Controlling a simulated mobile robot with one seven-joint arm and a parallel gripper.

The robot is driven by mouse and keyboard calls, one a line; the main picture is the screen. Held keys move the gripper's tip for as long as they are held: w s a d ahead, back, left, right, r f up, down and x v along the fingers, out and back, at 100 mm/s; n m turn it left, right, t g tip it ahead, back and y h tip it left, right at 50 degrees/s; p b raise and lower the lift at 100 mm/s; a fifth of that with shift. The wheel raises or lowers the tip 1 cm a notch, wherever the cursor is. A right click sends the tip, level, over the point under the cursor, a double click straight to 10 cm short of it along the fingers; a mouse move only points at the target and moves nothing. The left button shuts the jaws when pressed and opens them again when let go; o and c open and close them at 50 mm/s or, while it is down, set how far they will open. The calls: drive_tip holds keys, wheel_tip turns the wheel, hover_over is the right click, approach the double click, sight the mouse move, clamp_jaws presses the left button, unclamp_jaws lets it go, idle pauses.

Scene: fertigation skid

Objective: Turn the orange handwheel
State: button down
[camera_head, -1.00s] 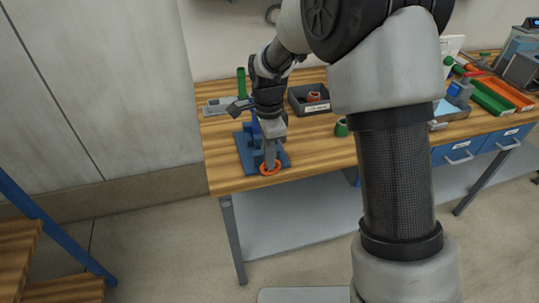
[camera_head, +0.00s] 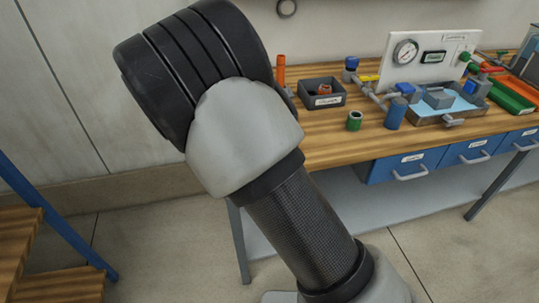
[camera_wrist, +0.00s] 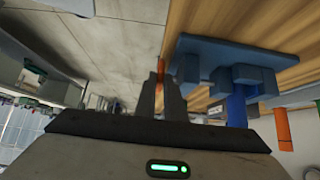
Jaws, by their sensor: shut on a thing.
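The orange handwheel (camera_wrist: 161,70) shows in the wrist view as a narrow orange strip between my fingertips, seen edge-on. My gripper (camera_wrist: 161,82) is shut on its rim, with one grey finger on each side. The blue base plate (camera_wrist: 225,50) and blue body (camera_wrist: 236,104) of the valve stand to the right of the fingers. Most of the wheel is hidden by the fingers. In the head view my arm covers the gripper, the handwheel and the blue stand.
In the head view an orange cylinder (camera_head: 281,70) stands beside a dark bin (camera_head: 322,97) with orange parts. Wooden steps (camera_head: 40,252) stand at the lower left.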

drive_tip(key=f+h+b, duration=0.1)
drive_tip(key=h+b, duration=0.1)
drive_tip(key=a+f+t+h+b, duration=0.1)
drive_tip(key=h+b, duration=0.1)
drive_tip(key=shift+s+f, duration=0.1)
drive_tip(key=shift+f, duration=0.05)
drive_tip(key=h+b, duration=0.2)
drive_tip(key=f+t+h+b, duration=0.1)
drive_tip(key=h+b, duration=0.1)
drive_tip(key=shift+a+f, duration=0.1)
drive_tip(key=shift+a, duration=0.05)
drive_tip(key=shift+f+t+h+b, duration=0.1)
drive_tip(key=shift+t+h+b, duration=0.2)
drive_tip(key=shift+h+b, duration=0.25)
drive_tip(key=c, duration=1.8)
unclamp_jaws()
drive_tip(key=shift+c, duration=0.2)
